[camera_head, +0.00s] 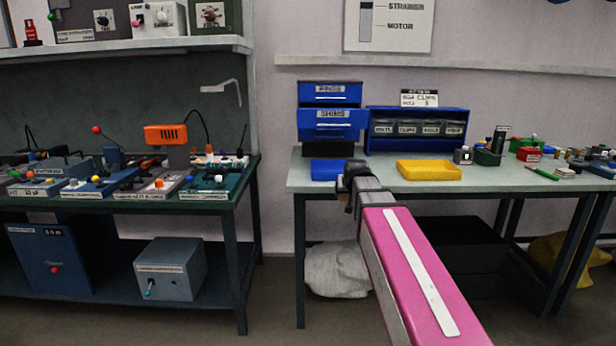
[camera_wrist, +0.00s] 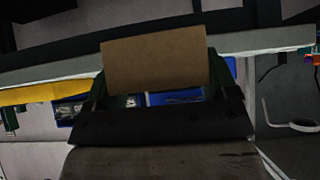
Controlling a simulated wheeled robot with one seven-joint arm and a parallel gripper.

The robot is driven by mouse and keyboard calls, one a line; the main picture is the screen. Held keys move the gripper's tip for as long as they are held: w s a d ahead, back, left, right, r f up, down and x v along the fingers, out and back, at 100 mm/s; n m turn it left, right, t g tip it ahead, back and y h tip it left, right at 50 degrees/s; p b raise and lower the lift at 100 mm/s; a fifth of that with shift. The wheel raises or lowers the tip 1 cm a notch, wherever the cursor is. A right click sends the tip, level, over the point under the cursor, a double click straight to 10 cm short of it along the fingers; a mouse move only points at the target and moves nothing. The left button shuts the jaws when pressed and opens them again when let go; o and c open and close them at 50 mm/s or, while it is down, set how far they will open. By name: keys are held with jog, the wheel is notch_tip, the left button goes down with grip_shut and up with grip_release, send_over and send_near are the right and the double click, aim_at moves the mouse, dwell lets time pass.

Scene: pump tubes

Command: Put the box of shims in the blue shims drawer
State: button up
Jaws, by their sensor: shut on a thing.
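The blue shims drawer (camera_head: 333,125), labelled SHIMS, is the lower of two drawers in a small blue cabinet on the right bench. Its front appears to stand forward of the upper drawer, so it looks pulled out. My gripper (camera_head: 357,177) is at the bench's front edge, below and slightly right of that drawer in the picture. In the wrist view my gripper (camera_wrist: 157,85) is shut on a plain brown box (camera_wrist: 155,62), the box of shims, held between both fingers. The box is hidden behind my gripper in the head view.
A blue tray (camera_head: 325,170) lies before the cabinet, partly behind my gripper. A yellow tray (camera_head: 428,171) lies to the right, before a blue rack (camera_head: 416,112) of labelled bins. Small parts crowd the bench's right end. The left bench (camera_head: 233,180) is crowded with devices.

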jog(key=s+d+f, duration=0.4)
jog(key=s+f, duration=0.2)
jog(key=f, duration=0.3)
jog(key=shift+s, duration=0.35)
